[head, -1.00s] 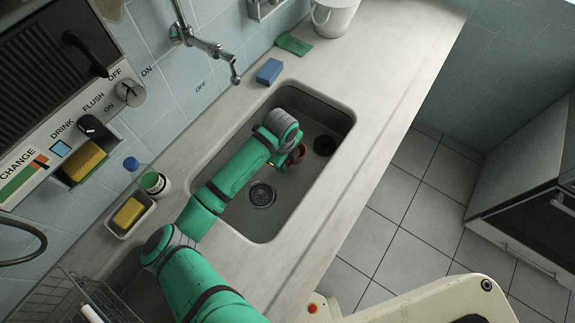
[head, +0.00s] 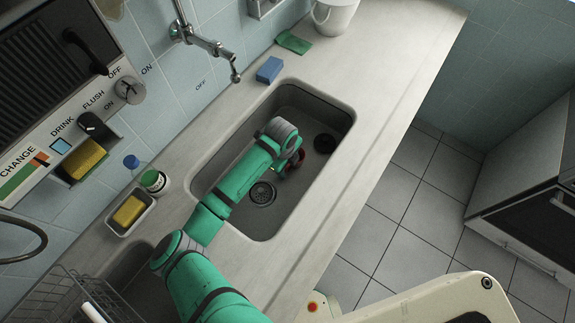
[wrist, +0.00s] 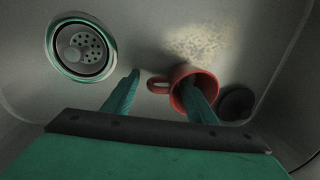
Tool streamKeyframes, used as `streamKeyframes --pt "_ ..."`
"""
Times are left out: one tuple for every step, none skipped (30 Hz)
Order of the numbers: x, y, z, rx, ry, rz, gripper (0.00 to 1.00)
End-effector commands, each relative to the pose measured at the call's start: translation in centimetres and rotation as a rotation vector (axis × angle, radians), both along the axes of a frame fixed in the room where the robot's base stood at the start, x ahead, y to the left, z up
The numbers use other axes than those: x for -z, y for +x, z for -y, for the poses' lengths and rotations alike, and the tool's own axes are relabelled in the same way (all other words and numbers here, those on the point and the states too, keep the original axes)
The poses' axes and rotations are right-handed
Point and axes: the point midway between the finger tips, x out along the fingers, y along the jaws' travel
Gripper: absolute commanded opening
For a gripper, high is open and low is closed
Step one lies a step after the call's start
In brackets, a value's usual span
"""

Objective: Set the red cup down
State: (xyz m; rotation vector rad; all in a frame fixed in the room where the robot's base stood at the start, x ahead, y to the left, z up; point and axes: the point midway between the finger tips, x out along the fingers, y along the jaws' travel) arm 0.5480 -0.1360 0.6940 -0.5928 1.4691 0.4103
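The red cup (wrist: 207,78) is in the sink basin in the wrist view, its mouth toward the camera and its handle to the left. It shows only partly in the head view (head: 293,166), below my wrist. My gripper (wrist: 161,76) has its fingers apart. The right finger reaches into the cup's mouth; the left finger is outside, left of the handle, with a visible gap to it. The cup's base is hidden, so I cannot tell how it meets the basin floor.
The sink (head: 238,221) has a strainer drain (head: 262,193) and a dark round opening (head: 325,143). Its walls surround my gripper. A blue sponge (head: 269,70), a green cloth (head: 293,43) and a tray with a yellow sponge (head: 129,210) lie on the counter. The counter's right strip is clear.

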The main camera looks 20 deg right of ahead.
Motion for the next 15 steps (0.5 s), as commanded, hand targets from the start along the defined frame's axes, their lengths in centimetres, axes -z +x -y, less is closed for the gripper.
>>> streamKeyframes --pt "0.0 0.0 0.0 0.000 0.000 0.000 0.52" --pt "0.0 0.0 0.0 0.000 0.000 0.000 0.52" --pt "0.0 0.0 0.0 0.000 0.000 0.000 0.52" --pt "-0.1 0.0 0.0 0.000 0.000 0.000 0.52" --pt "-0.2 0.0 0.0 0.000 0.000 0.000 0.52" --pt "-0.4 0.0 0.0 0.000 0.000 0.000 0.52" --pt "-0.6 0.0 0.0 0.001 0.000 0.001 0.52" --pt "-0.9 0.0 -0.1 0.001 0.000 0.001 0.52" --pt "-1.3 0.0 -0.1 0.000 -0.001 0.002 0.52" --pt "-1.8 0.0 -0.1 0.000 -0.001 0.002 0.52" --pt "-2.2 0.0 -0.2 0.001 0.000 0.003 0.52" --pt "-3.0 -0.1 -0.3 0.002 0.001 0.005 0.52" --pt "-3.6 -0.1 -0.3 0.002 0.000 0.004 0.52" --pt "-4.2 -0.2 -0.4 0.002 -0.001 0.004 0.52" --pt "-5.0 -0.2 -0.5 0.002 0.000 0.005 0.52"
